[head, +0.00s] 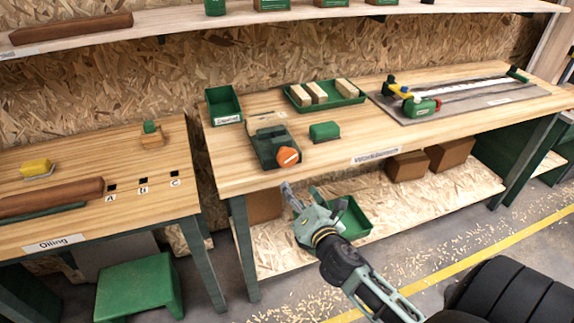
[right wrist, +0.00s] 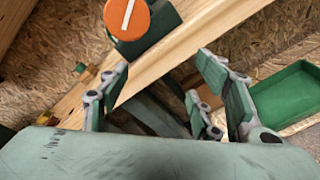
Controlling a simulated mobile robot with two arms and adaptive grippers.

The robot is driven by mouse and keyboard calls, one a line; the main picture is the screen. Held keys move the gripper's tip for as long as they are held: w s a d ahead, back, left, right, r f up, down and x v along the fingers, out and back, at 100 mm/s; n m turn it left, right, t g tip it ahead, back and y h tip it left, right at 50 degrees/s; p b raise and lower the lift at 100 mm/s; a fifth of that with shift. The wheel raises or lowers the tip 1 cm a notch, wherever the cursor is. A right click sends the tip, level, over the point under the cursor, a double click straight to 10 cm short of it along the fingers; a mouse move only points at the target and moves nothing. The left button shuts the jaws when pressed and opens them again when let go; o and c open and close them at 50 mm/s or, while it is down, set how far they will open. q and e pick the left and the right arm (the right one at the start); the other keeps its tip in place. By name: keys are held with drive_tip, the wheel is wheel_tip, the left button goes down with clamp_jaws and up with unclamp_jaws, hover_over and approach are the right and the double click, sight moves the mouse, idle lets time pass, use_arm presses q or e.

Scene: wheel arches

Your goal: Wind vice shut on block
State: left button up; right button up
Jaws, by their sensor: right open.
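The vice (head: 263,147) is a dark green body on the middle workbench, near its front left edge. Its round orange knob (head: 288,157) with a pale stripe faces the front; it also shows at the top of the right wrist view (right wrist: 130,18). Pale wood (head: 267,131) shows at the back of the vice; I cannot tell whether it is a clamped block. My right gripper (head: 305,192) is open and empty, in front of and below the bench edge, apart from the knob. Its spread fingers show in the right wrist view (right wrist: 163,82). My left gripper is out of view.
A green box (head: 325,131) sits right of the vice. A green tray (head: 347,99) with several wood blocks and a green bin (head: 223,105) stand behind. The bench's front edge (head: 375,155) lies between gripper and vice. A lower shelf (head: 410,205) holds brown boxes and a green tray.

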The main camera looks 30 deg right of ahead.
drive_tip(key=n+t, duration=0.1)
drive_tip(key=n, duration=0.1)
approach(288, 159)
drive_tip(key=a+x, duration=0.1)
drive_tip(key=x, duration=0.2)
drive_tip(key=shift+t, duration=0.3)
drive_tip(key=x, duration=0.5)
drive_tip(key=d+p+x, duration=0.1)
drive_tip(key=x, duration=0.1)
drive_tip(key=shift+f, duration=0.2)
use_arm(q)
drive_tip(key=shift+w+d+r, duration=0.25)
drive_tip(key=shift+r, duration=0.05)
use_arm(e)
drive_tip(key=shift+c, duration=0.4)
drive_tip(key=c, duration=1.1)
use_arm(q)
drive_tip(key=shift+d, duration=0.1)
use_arm(e)
drive_tip(key=shift+o, duration=0.2)
